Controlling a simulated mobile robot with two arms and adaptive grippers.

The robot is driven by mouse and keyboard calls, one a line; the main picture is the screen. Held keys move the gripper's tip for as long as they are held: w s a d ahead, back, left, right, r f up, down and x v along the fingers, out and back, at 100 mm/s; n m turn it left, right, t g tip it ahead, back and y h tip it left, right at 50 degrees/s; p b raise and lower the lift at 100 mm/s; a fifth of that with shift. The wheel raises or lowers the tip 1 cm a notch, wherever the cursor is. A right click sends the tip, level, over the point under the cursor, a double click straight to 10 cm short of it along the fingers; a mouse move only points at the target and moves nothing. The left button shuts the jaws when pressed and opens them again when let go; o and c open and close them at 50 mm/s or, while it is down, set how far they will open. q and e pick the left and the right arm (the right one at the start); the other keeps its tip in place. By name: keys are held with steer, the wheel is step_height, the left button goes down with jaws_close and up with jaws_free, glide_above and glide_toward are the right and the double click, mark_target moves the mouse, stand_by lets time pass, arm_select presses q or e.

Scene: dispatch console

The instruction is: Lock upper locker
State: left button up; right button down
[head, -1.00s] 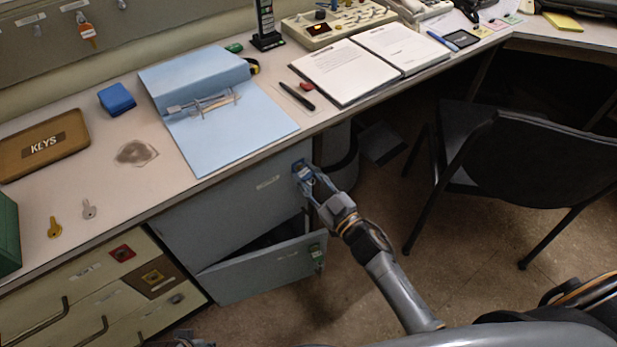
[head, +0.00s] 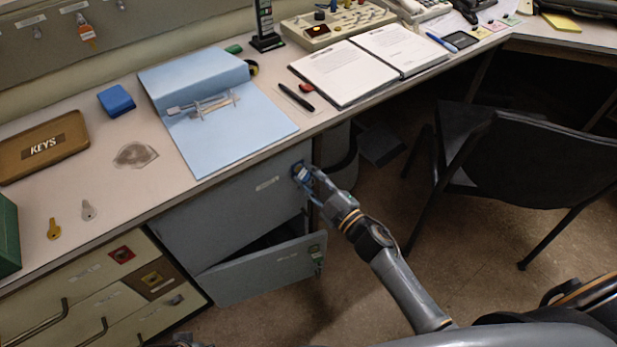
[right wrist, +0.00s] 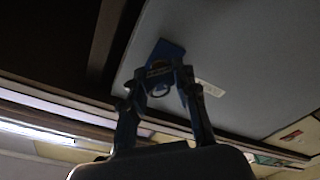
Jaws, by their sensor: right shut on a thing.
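The upper locker (head: 232,205) is a grey door below the desk top, and it looks shut. A blue plate with a lock is at its upper right corner; it also shows in the right wrist view (right wrist: 167,52). My right gripper (head: 305,177) is at this lock, its fingers shut on what looks like a key with a ring-shaped bow (right wrist: 160,88). The fingers hide part of it, and I cannot tell how deep it sits. A small piece of what may be my left gripper (head: 187,341) shows at the bottom edge; its fingers are not clear.
Cream drawers (head: 95,300) are to the left. Two loose keys lie on the desk (head: 130,205). A black chair (head: 545,165) stands right; the floor between is clear.

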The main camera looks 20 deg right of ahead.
steer(key=shift+w+r+n, duration=0.15)
steer(key=shift+r+n, duration=0.05)
steer(key=shift+n, duration=0.1)
